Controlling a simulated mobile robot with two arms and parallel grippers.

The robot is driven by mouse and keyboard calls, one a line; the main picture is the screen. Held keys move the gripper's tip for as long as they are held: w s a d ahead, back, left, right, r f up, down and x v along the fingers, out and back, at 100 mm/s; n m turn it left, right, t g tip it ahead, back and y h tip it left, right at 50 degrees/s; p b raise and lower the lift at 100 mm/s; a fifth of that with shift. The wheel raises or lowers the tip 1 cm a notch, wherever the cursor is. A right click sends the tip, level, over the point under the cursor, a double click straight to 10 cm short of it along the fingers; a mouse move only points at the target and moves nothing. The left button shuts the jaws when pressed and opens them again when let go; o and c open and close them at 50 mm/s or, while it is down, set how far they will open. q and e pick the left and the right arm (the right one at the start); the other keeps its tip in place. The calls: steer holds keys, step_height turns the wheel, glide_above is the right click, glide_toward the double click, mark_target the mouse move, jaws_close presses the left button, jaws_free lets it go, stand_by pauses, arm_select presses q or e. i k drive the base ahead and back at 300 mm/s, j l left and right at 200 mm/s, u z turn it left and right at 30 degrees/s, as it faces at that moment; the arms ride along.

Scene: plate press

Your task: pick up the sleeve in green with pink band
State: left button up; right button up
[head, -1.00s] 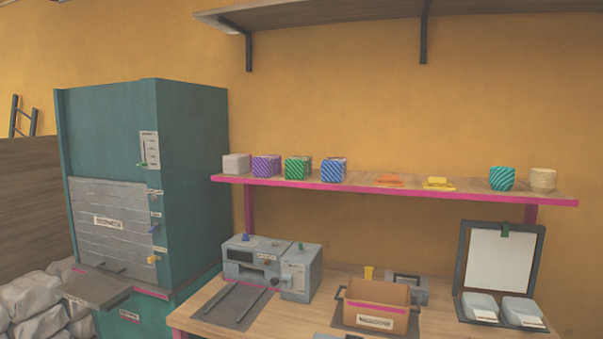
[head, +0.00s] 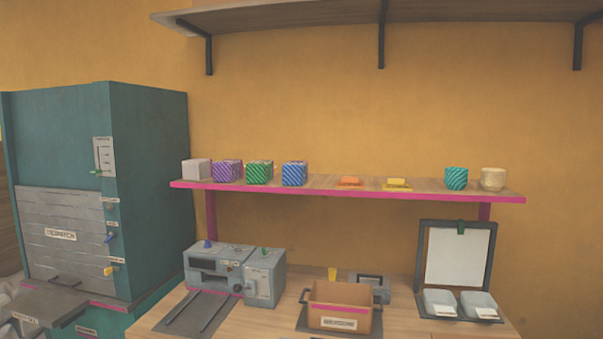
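A green striped block (head: 259,173) stands on the pink-edged shelf (head: 350,192), between a purple striped block (head: 227,171) and a blue striped block (head: 294,173). It is the green item most like a sleeve. I cannot make out a pink band on it at this size. A teal ribbed cup (head: 456,178) stands further right on the same shelf. Neither of my grippers is in view.
Below the shelf, a grey machine (head: 236,272), a brown box with a pink stripe (head: 340,306) and a framed white board (head: 458,258) stand on the wooden bench. A teal cabinet (head: 150,200) stands at left. An upper shelf (head: 300,17) hangs above.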

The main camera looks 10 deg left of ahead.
mark_target(258, 172)
steer(key=i+j+z, duration=0.25)
steer(key=z, duration=0.15)
steer(key=i+j+z, duration=0.15)
steer(key=j+z, duration=0.3)
steer(key=i+j+z, duration=0.1)
steer(key=j+z, duration=0.3)
